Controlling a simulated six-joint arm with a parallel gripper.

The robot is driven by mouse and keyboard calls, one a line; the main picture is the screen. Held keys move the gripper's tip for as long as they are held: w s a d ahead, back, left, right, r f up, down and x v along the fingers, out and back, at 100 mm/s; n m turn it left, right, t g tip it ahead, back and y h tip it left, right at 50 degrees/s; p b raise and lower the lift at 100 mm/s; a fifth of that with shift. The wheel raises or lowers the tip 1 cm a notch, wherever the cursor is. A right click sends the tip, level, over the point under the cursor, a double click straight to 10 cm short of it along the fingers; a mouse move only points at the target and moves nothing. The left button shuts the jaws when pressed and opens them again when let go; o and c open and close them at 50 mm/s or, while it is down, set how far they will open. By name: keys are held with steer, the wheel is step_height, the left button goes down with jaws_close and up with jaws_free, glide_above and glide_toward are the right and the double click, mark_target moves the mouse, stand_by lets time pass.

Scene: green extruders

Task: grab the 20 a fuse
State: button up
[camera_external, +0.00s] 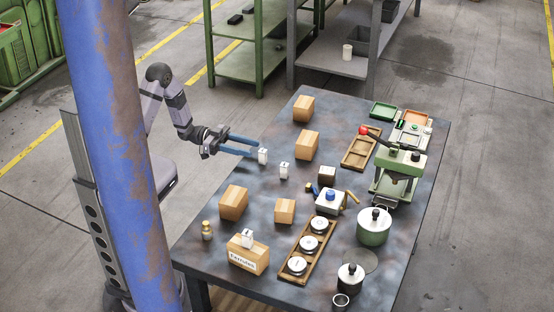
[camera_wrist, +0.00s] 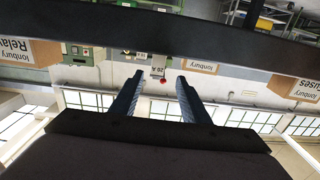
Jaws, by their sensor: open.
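A small white block with a dark top (camera_external: 263,156) stands upright near the left edge of the table, just by my fingertips. In the wrist view a white piece marked "20 A" (camera_wrist: 158,71) shows between and beyond my fingertips. My gripper (camera_external: 258,147) is open and empty, its two blue fingers reaching over the table's left edge. In the wrist view its fingers (camera_wrist: 160,79) stand apart with a gap between them. A similar white block (camera_external: 284,168) stands a little to the right, and another (camera_external: 248,238) sits on a carton; their labels are too small to read.
Cardboard cartons (camera_external: 307,145) stand behind and in front on the dark table (camera_external: 215,262). A small dark box (camera_external: 327,175), a green press (camera_external: 400,172), pots (camera_external: 374,227) and a wooden tray of gauges (camera_external: 323,247) fill the right side.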

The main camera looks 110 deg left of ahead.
mark_target(263, 150)
steer(key=shift+w+d+f, duration=0.1)
steer(key=shift+w, duration=1.6)
steer(key=shift+w+d+f, duration=0.1)
steer(key=shift+w, duration=1.55)
steer(key=shift+r, duration=0.1)
jaws_close()
